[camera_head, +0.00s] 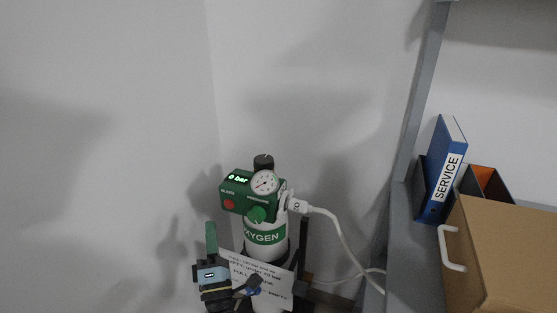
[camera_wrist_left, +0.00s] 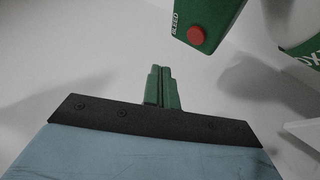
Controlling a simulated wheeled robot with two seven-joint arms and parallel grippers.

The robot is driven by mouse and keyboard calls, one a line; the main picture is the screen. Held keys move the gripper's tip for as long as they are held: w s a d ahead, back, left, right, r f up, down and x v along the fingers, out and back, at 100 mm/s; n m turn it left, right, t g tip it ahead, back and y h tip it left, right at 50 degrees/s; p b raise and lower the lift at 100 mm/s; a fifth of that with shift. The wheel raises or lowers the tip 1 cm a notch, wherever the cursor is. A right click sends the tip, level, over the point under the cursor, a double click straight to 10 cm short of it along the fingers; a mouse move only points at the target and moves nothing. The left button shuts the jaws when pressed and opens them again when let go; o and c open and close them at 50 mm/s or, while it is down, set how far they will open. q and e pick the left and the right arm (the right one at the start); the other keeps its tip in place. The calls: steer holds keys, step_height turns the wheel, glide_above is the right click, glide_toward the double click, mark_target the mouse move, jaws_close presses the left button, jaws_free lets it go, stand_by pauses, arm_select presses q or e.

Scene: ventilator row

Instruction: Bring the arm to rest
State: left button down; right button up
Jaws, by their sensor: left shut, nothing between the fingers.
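My left gripper (camera_head: 211,230) is low in the head view, left of the oxygen cylinder. Its green fingers point up and are pressed together with nothing between them. The shut fingers also show in the left wrist view (camera_wrist_left: 161,85). The white oxygen cylinder (camera_head: 265,252) with a green label stands upright. My right gripper is out of view.
A printed card (camera_head: 262,272) hangs on the cylinder. A white hose (camera_head: 340,232) runs from the regulator to the right. A grey shelf (camera_head: 403,245) on the right holds a blue SERVICE binder (camera_head: 438,185) and a cardboard box (camera_head: 510,250). The wall area at left is clear.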

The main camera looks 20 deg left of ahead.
arm_select(q)
steer(key=shift+d, duration=0.1)
